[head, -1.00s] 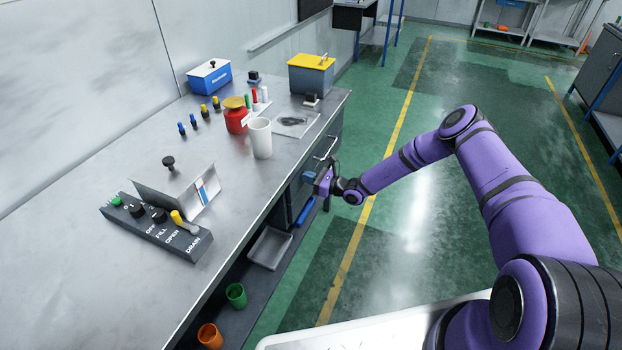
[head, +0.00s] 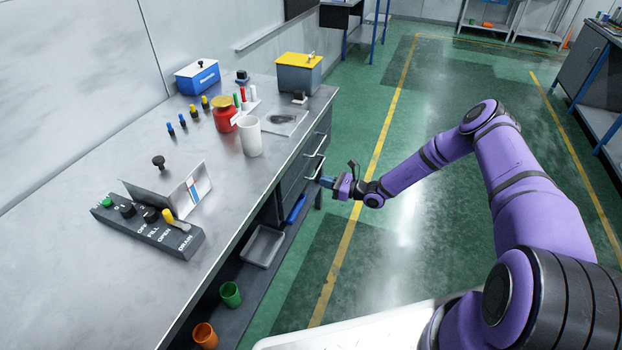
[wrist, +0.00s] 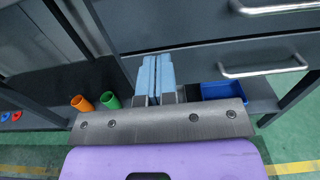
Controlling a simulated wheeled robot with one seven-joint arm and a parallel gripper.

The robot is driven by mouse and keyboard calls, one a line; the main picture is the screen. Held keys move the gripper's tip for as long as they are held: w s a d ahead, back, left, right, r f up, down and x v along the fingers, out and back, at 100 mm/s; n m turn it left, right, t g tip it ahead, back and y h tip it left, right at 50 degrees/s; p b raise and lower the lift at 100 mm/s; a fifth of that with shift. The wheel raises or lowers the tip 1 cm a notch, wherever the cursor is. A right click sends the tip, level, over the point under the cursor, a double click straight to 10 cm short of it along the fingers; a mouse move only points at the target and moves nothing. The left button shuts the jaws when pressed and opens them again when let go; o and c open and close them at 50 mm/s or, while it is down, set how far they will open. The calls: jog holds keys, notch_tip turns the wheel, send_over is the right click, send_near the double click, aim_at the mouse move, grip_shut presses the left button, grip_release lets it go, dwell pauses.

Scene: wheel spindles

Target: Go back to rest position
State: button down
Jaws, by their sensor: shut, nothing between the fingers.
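My gripper (head: 327,182) is on the end of my purple arm, in front of the workbench's drawers and below the level of the bench top. In the wrist view my gripper (wrist: 155,75) shows its two light blue fingers pressed together with nothing between them. The fingers point toward the dark drawer fronts, with a drawer handle (wrist: 265,70) to their right. In the head view the gripper looks close to the drawer handles, but I cannot tell the exact gap.
The workbench (head: 75,235) carries a control box (head: 150,228), a white cup (head: 249,137) and a red container (head: 224,115). The lower shelf holds a grey tray (head: 263,246), a green cup (head: 230,294) and an orange cup (head: 205,335). The green floor (head: 400,240) right of the bench is clear.

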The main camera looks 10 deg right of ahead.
jog(key=s+r+n+g+h, duration=0.2)
jog(key=s+r+n+g, duration=0.3)
jog(key=r, duration=0.7)
jog(key=s+r+n+g+h, duration=0.2)
jog(key=s+r+n, duration=0.4)
jog(key=r, duration=0.7)
jog(key=s+r+n+g+h, duration=0.2)
jog(key=s+r+n+g, duration=0.2)
jog(key=r+n, duration=0.55)
jog(key=s+d+r+n+t+h, duration=0.25)
jog(key=s+r+h, duration=0.25)
jog(key=s+r, duration=1)
jog(key=s+d+r+n+t+h, duration=0.1)
jog(key=s+d+r+t+h, duration=0.1)
jog(key=s, duration=0.5)
jog(key=s+d+r+t+h, duration=0.1)
jog(key=s+d+r, duration=0.3)
jog(key=s, duration=0.4)
jog(key=shift+r+n+t+h, duration=0.2)
jog(key=shift+n+t+h, duration=0.2)
jog(key=shift+h, duration=0.1)
jog(key=shift+a, duration=0.1)
